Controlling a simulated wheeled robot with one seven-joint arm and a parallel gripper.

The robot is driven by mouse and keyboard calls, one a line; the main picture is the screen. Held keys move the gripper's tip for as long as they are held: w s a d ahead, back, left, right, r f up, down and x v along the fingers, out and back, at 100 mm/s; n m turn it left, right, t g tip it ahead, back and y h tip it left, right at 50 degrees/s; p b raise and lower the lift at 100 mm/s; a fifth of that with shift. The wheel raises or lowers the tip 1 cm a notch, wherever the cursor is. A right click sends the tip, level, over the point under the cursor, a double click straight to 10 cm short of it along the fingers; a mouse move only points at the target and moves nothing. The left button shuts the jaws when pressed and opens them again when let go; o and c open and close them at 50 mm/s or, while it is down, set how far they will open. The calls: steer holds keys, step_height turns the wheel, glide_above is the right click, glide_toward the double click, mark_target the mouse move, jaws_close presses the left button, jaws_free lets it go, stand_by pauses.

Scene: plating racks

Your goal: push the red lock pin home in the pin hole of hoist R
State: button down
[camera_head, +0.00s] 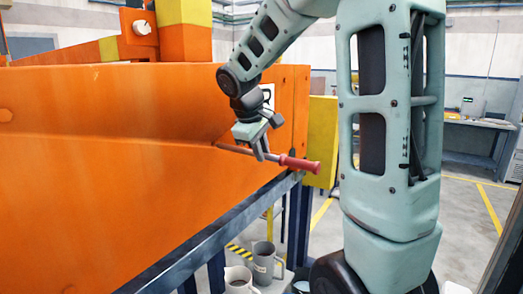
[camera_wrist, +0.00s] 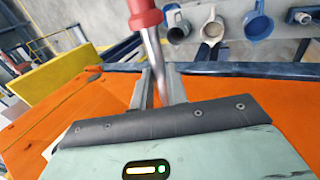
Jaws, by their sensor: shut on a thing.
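The red lock pin (camera_head: 300,164) has a red handle and a bare metal shaft. My gripper (camera_head: 262,152) is shut on the shaft, just left of the handle. The pin lies nearly level, handle to the right. Its far end meets the outline of the orange hoist body (camera_head: 120,150) in the head view; whether it is in a hole I cannot tell. In the wrist view the pin (camera_wrist: 145,14) runs between the two fingers (camera_wrist: 160,88), handle at the top. A white label (camera_head: 268,96) behind my wrist is partly hidden. The pin hole is not visible.
A blue-grey rail (camera_head: 225,232) runs along the hoist's lower edge, below the pin. Several mugs show below it, including a grey one (camera_head: 263,262). A yellow block (camera_head: 320,140) stands right of the orange body.

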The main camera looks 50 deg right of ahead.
steer(key=shift+w+a+r+p, duration=0.15)
steer(key=shift+w+p, duration=0.4)
steer(key=shift+w, duration=1.75)
steer(key=shift+w+a+f+p, duration=0.15)
steer(key=shift+w+p, duration=0.45)
steer(key=shift+w, duration=1.65)
steer(key=shift+w+a+r+p, duration=0.1)
steer(key=shift+w+a+p, duration=0.3)
steer(key=shift+w, duration=1.9)
steer(key=c, duration=1.3)
jaws_free()
steer(key=shift+d, duration=0.15)
steer(key=b+v, duration=0.4)
steer(key=v, duration=1.3)
steer(key=shift+r, duration=0.2)
